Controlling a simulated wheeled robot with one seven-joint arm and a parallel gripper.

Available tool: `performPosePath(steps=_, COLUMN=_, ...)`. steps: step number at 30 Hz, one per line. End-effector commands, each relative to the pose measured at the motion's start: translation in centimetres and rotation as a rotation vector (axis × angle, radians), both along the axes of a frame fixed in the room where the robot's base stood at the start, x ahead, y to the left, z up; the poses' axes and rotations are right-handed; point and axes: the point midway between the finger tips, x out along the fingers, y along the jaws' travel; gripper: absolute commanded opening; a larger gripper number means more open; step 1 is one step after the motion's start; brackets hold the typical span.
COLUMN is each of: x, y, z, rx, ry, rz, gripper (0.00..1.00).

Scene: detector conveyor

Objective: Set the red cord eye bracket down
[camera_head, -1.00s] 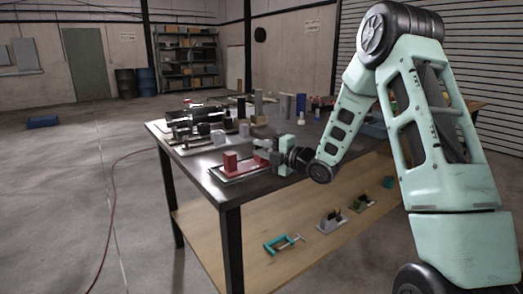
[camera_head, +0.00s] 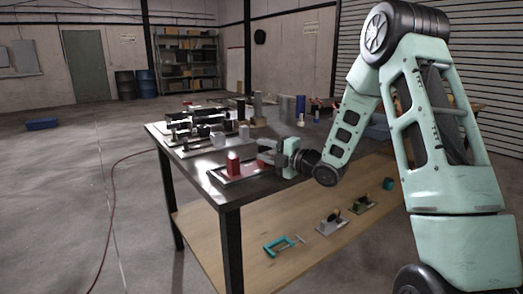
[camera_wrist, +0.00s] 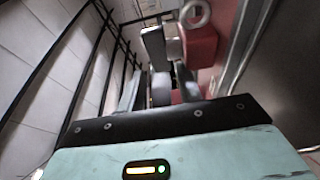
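The red cord eye bracket (camera_head: 246,169) is low and long, with a taller red block at its left end. It sits at or just over a grey plate (camera_head: 220,179) at the table's front left corner; I cannot tell whether its whole base touches. A red block (camera_wrist: 201,45) and a pale ring (camera_wrist: 195,13) show in the wrist view. My gripper (camera_head: 267,151) is at the bracket's right end, with its hand to the right. Its fingers partly hide that end. In the wrist view the grey fingers (camera_wrist: 175,88) have red beside them; their grip is unclear.
Dark and grey fixtures (camera_head: 190,125) stand on the table behind the bracket, with several cylinders farther back. A teal clamp (camera_head: 283,245) and small brackets lie on the wooden lower shelf (camera_head: 245,268). The table's front edge is close to the plate.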

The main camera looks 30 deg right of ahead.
Motion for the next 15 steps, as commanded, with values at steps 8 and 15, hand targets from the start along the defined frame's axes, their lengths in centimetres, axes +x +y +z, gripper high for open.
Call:
performPosePath(steps=8, x=-5.8, y=-2.2, z=-0.4, rx=0.001, ry=0.010, rz=-0.008, gripper=0.41)
performPosePath(steps=15, x=-9.1, y=-3.3, z=-0.2, rx=0.000, ry=0.005, rz=-0.006, gripper=0.41)
